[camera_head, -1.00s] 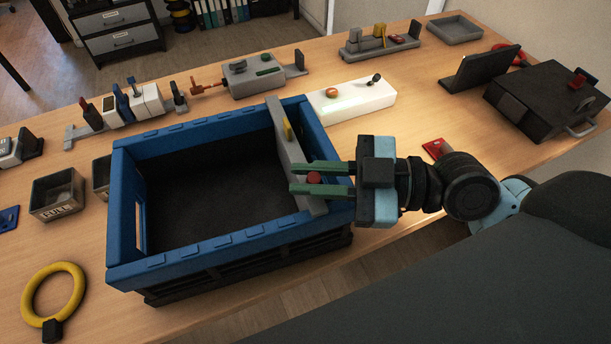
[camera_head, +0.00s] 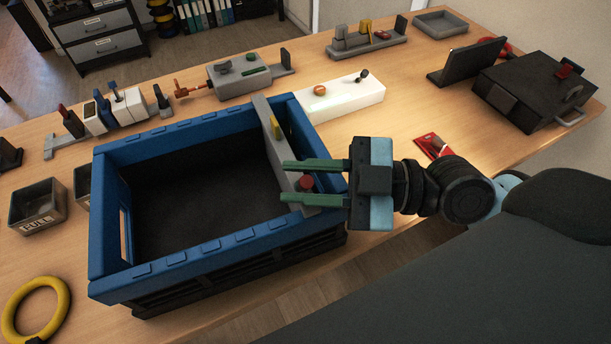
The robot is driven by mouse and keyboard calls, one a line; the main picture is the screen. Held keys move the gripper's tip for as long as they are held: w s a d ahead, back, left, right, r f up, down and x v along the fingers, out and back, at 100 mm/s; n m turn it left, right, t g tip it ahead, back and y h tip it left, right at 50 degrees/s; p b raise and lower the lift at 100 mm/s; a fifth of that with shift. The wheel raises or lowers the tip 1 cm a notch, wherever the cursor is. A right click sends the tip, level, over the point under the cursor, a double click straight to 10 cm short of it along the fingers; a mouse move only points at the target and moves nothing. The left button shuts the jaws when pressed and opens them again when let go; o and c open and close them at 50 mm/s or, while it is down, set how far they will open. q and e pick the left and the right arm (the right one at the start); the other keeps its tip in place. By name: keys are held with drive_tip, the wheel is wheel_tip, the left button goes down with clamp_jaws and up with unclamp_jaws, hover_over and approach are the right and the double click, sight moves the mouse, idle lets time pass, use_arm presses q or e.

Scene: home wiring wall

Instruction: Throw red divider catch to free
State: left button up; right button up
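The red divider catch (camera_head: 306,182) is a small red knob on the near end of the grey divider (camera_head: 273,140). The divider lies along the right side of the blue crate (camera_head: 178,265) and also carries a yellow piece (camera_head: 276,127). My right gripper (camera_head: 286,182) reaches in from the right with its two green fingers apart. The red catch shows between the fingers, nearer the lower one. I cannot tell whether a finger touches it. My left gripper is not in view.
The crate's dark inside is empty. A white block (camera_head: 345,98) and a grey fixture (camera_head: 235,78) stand behind it. A black box (camera_head: 535,92) and a laptop-like panel (camera_head: 468,62) are at right. A yellow ring (camera_head: 62,300) lies front left.

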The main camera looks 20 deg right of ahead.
drive_tip(key=shift+o, duration=1)
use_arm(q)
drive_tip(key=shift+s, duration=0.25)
use_arm(e)
drive_tip(key=shift+p+v, duration=0.7)
drive_tip(key=shift+v, duration=2.05)
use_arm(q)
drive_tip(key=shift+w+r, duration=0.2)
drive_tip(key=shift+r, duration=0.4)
use_arm(e)
drive_tip(key=shift+v, duration=1.15)
